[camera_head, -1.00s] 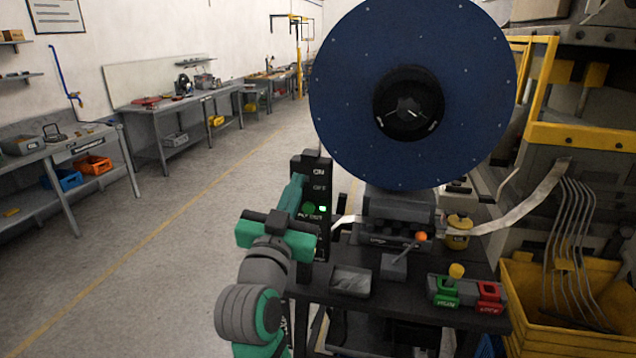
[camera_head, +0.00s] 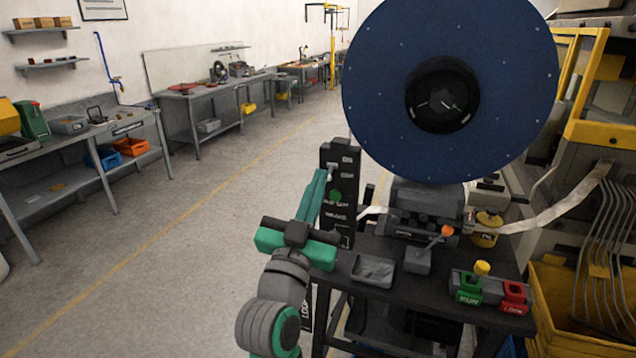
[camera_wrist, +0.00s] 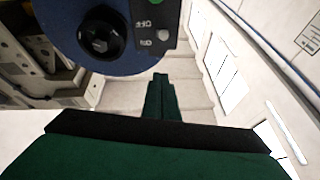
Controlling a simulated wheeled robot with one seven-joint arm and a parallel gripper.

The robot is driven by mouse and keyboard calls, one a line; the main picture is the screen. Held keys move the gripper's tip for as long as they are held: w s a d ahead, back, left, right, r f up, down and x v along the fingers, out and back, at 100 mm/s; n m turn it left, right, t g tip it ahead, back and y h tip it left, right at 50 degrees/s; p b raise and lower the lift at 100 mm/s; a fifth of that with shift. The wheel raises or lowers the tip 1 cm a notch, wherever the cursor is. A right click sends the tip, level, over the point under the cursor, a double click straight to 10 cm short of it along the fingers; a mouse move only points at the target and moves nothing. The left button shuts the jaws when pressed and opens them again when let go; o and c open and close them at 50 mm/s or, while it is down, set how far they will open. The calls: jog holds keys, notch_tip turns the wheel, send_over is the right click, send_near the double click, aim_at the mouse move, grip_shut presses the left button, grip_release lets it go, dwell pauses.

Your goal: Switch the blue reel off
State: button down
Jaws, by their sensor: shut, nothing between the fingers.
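The blue reel (camera_head: 385,85) is a large upright disc with a black hub (camera_head: 441,95). A tall black control panel (camera_head: 345,222) stands at its left, with ON and OFF labels near the top and a green round spot below. A small pale switch (camera_head: 331,172) shows on the panel, and a pale round knob beside the labels shows in the wrist view (camera_wrist: 163,35). No bright lamp shows on the panel. My gripper (camera_head: 323,174) is shut and empty, its green fingertips at the panel's left edge. I cannot tell whether they touch it.
A dark table (camera_head: 455,309) carries a tray (camera_head: 373,270), an orange-tipped lever (camera_head: 446,231) and a green-and-red button box (camera_head: 490,290). A metal strip (camera_head: 555,215) runs right, above a yellow bin (camera_head: 570,320). The floor at left is clear.

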jog(key=s+a+f, duration=0.2)
jog(key=s+f, duration=0.4)
jog(key=shift+a+f, duration=0.15)
jog(key=s+a+f+n+g+y, duration=0.1)
jog(key=s+f+n+y, duration=0.3)
jog(key=f, duration=1)
jog(key=s+a+f+n+g+y, duration=0.1)
jog(key=s+f+n+g+y, duration=0.15)
jog(key=s+f, duration=0.7)
jog(key=s+d+f+g, duration=0.1)
jog(key=s+f, duration=0.6)
jog(key=s, duration=0.4)
jog(key=s+d+f+g+y, duration=0.1)
jog(key=s+f, duration=0.7)
jog(key=s, duration=0.4)
jog(key=shift+s+d+f+m, duration=0.15)
jog(key=shift+f+m, duration=0.1)
jog(key=shift+m, duration=0.2)
jog(key=shift+g, duration=0.25)
